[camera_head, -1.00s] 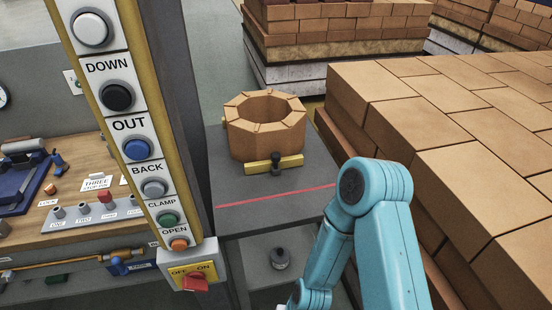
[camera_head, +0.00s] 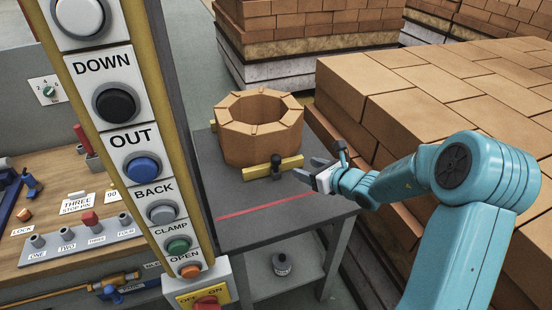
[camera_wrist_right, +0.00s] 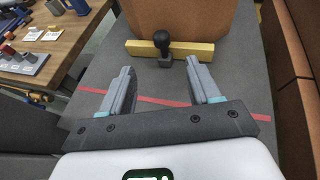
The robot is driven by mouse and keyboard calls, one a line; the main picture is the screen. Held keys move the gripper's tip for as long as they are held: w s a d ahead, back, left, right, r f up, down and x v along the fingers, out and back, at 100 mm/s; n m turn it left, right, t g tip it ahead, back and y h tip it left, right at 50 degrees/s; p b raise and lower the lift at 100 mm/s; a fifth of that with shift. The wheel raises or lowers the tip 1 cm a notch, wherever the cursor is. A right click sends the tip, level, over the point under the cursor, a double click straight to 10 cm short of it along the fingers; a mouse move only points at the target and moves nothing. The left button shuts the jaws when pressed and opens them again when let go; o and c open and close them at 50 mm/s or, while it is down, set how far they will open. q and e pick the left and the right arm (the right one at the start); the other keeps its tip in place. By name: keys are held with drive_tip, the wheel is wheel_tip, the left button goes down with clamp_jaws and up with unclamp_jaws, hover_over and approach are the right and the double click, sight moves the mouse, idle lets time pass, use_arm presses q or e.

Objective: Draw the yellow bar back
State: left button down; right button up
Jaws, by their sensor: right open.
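The yellow bar (camera_head: 258,171) lies on the grey table (camera_head: 228,201), along the near side of an octagonal ring of bricks (camera_head: 258,140). A black knob (camera_head: 276,165) stands up from the bar's middle. In the right wrist view the bar (camera_wrist_right: 190,49) and knob (camera_wrist_right: 162,42) are ahead, past the fingertips. My right gripper (camera_head: 315,171) is open and empty, just right of the bar's right end in the head view. Its two fingers (camera_wrist_right: 165,80) are spread, and the knob lies in line with the gap between them. My left gripper is not in view.
A red line (camera_head: 265,205) crosses the table on the near side of the bar. A control panel with push buttons (camera_head: 143,168) stands close at left. Stacked bricks (camera_head: 440,100) border the table at right. A dark jar (camera_head: 282,264) sits on the shelf below.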

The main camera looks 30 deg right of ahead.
sight(280, 160)
drive_tip(key=p+x, duration=0.1)
drive_tip(key=x, duration=0.3)
drive_tip(key=p+x, duration=0.1)
drive_tip(key=x, duration=0.4)
drive_tip(key=p+x, duration=0.1)
drive_tip(key=x, duration=0.3)
drive_tip(key=shift+w+d+f, duration=0.15)
drive_tip(key=shift+w+f, duration=0.15)
drive_tip(key=shift+f, duration=0.15)
drive_tip(key=shift+w, duration=0.2)
drive_tip(key=shift+f, duration=0.1)
drive_tip(key=c, duration=0.3)
clamp_jaws()
